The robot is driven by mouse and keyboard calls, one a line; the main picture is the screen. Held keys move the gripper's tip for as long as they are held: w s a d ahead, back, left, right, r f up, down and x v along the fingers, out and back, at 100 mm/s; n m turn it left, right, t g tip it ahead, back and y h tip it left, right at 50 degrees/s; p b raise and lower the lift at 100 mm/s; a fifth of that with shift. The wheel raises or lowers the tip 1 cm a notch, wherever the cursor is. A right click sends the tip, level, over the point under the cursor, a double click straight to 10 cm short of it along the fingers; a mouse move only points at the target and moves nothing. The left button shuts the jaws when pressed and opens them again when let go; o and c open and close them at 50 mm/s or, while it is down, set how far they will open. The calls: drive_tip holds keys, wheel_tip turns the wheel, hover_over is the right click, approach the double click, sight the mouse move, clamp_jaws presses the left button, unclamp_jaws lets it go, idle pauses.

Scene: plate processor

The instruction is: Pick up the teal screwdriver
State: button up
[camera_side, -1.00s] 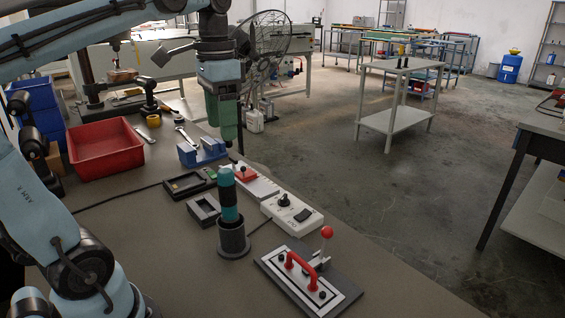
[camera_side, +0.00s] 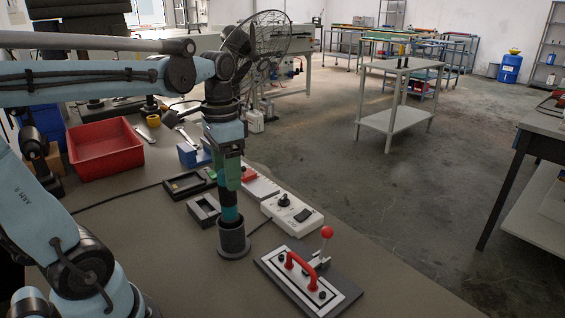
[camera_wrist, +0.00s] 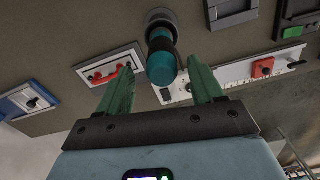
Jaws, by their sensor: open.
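The teal screwdriver stands upright in a dark grey cup (camera_side: 233,240), handle up. In the side view its teal and black handle (camera_side: 229,208) shows just below my gripper (camera_side: 228,184); the top of the handle is hidden by the fingers. In the wrist view the teal handle end (camera_wrist: 162,70) lies between the two green fingers of my gripper (camera_wrist: 162,88), with a gap on each side. The fingers are open and hold nothing. The cup also shows behind the handle in the wrist view (camera_wrist: 160,18).
Beside the cup are a plate with a red handle and red-knobbed clamp (camera_side: 306,280), a white box with a black knob (camera_side: 292,215) and a grey square holder (camera_side: 203,209). A red tray (camera_side: 105,150) stands farther left.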

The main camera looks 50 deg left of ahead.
sight(229, 210)
drive_tip(key=shift+s+a+f, duration=0.1)
drive_tip(key=shift+a+f, duration=0.05)
drive_tip(key=shift+f, duration=2.45)
clamp_jaws()
drive_tip(key=shift+r, duration=0.2)
